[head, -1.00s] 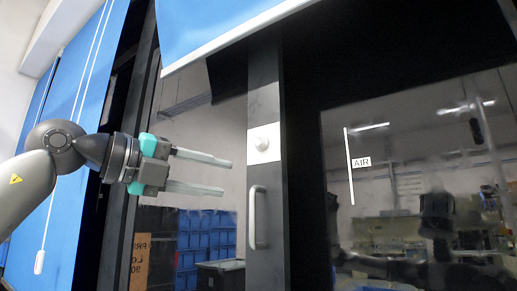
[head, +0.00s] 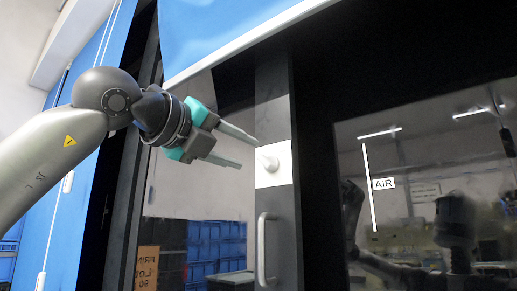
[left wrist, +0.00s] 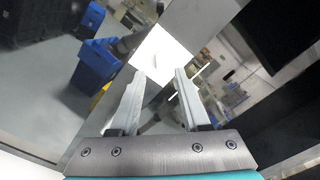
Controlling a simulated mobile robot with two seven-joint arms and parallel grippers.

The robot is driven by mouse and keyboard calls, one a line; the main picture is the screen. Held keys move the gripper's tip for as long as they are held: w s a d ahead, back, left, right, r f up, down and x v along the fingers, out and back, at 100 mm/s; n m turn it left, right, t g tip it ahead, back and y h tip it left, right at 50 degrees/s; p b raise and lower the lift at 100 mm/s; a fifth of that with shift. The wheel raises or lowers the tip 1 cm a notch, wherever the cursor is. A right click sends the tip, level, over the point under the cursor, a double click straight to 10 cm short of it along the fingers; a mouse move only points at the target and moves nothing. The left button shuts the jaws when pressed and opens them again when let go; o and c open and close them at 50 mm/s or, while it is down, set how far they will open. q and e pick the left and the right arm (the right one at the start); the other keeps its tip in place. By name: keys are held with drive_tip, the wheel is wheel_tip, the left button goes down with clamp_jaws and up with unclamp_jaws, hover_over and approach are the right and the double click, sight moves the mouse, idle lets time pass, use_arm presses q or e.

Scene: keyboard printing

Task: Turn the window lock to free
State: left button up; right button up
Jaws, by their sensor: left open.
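The window lock (head: 268,163) is a round white knob on a white square plate (head: 282,176), set on a dark grey upright frame. My left gripper (head: 248,154) is just left of the knob, open and empty, its two grey fingers pointing right and slightly down toward it. In the left wrist view the open fingers (left wrist: 160,74) point at the bright white plate (left wrist: 168,48). The plate is overexposed there, and the knob is hard to make out. I cannot tell from the views whether the fingers touch the knob. My right gripper is not in view.
A vertical handle (head: 262,250) is on the same frame below the lock. A blue blind (head: 215,30) hangs above the gripper. Dark glass with an "AIR" label (head: 384,184) lies to the right. Blue crates (head: 203,268) show through the window.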

sight(261, 159)
use_arm(q)
drive_tip(key=p+x, duration=0.2)
drive_tip(key=x, duration=0.4)
drive_tip(key=shift+c, duration=0.2)
clamp_jaws()
idle(0.4)
